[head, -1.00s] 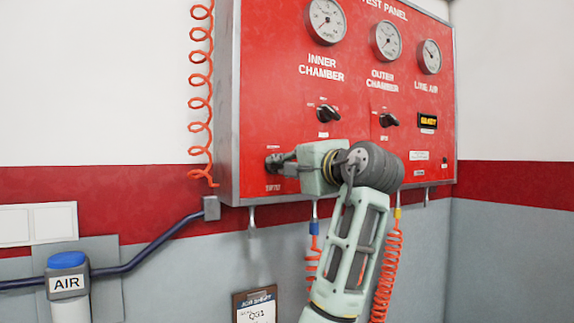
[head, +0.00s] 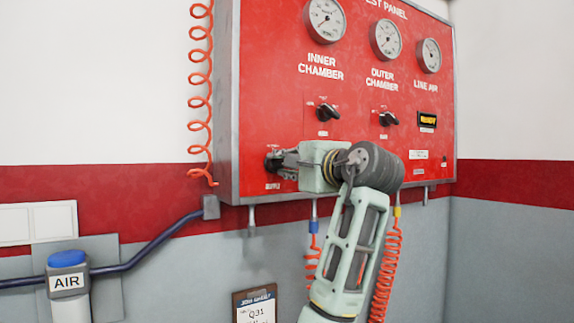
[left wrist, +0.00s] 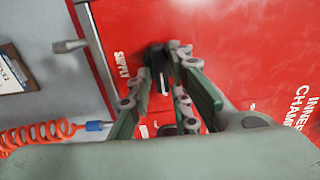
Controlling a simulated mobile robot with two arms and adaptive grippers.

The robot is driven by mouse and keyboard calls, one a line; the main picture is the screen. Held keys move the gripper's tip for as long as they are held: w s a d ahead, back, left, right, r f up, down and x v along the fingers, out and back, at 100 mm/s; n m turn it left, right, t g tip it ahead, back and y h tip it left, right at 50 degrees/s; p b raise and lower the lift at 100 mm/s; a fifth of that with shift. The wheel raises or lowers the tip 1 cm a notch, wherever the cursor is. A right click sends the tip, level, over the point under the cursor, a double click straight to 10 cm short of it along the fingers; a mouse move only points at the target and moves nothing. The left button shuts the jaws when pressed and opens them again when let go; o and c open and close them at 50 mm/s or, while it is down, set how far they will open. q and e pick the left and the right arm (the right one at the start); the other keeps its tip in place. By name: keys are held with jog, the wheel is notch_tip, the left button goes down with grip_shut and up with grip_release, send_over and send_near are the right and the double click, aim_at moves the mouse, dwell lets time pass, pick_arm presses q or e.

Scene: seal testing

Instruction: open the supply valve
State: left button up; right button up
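The supply valve (head: 271,161) is a dark knob at the lower left of the red test panel, above its supply label. In the left wrist view the dark knob (left wrist: 157,61) lies between the ends of my two green-padded fingers. My left gripper (head: 284,160) comes in from the right in the head view, level with the knob; in the left wrist view (left wrist: 162,75) its fingers stand apart, one on each side of it. Contact with the knob is hard to make out. The gripper partly hides the valve. My right gripper is not in view.
The red panel (head: 260,90) also carries gauges, an inner chamber selector (head: 327,112), an outer chamber selector (head: 388,118) and a small lit display (head: 428,117). Coiled orange hoses (head: 200,90) hang nearby. A blue-capped air post (head: 67,270) and a clipboard (head: 255,305) are below left.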

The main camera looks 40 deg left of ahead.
pick_arm(q)
jog(key=shift+o, duration=1.1)
jog(key=v, duration=1.2)
jog(key=shift+r, duration=0.15)
